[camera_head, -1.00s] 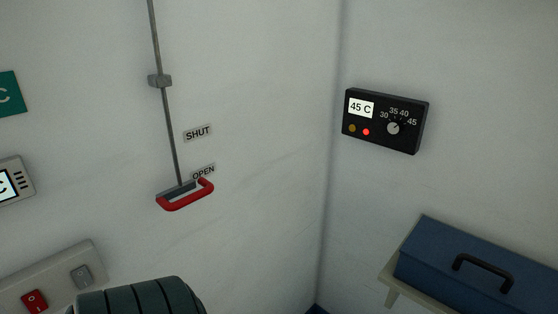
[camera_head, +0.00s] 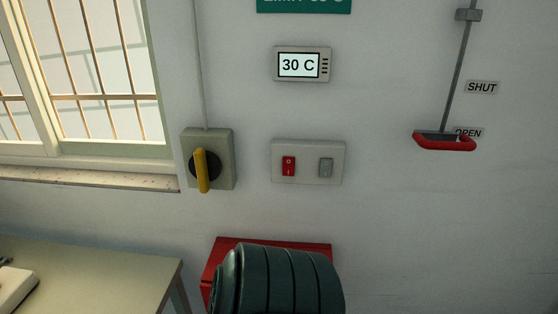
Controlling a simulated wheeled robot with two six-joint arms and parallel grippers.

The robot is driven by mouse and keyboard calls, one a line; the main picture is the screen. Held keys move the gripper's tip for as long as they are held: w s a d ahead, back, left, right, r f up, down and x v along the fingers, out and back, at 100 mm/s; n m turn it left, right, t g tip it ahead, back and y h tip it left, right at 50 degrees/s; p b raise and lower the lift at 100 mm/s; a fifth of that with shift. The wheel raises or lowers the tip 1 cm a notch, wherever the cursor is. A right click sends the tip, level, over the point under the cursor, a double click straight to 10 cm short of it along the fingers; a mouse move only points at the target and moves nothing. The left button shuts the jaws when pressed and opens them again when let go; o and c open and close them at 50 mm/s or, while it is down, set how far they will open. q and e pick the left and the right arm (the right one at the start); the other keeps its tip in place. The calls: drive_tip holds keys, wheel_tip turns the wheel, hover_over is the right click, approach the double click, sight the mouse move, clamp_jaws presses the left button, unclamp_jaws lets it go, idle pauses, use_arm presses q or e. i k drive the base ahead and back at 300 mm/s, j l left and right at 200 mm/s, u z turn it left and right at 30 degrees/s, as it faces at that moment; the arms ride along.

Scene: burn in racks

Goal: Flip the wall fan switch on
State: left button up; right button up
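A pale switch plate (camera_head: 308,176) is on the wall near the middle of the view. It carries a red rocker (camera_head: 288,166) with small white marks on the left and a grey rocker (camera_head: 325,168) on the right. Left of it is a grey switch box with a yellow rotary handle (camera_head: 202,172) pointing down. No readable label tells which one is the fan switch, and I cannot tell on or off. No fan is in view. Neither of my grippers is in view.
A display (camera_head: 299,65) reads 30 C above the plate. A red lever (camera_head: 445,142) sits at OPEN on the right. A red box (camera_head: 320,251) stands below the plate, partly hidden by a dark ribbed shape. A table (camera_head: 120,270) and barred window (camera_head: 85,65) are left.

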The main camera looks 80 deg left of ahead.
sight(288, 162)
drive_tip(key=i+l+u, duration=0.1)
drive_tip(key=u, duration=1.25)
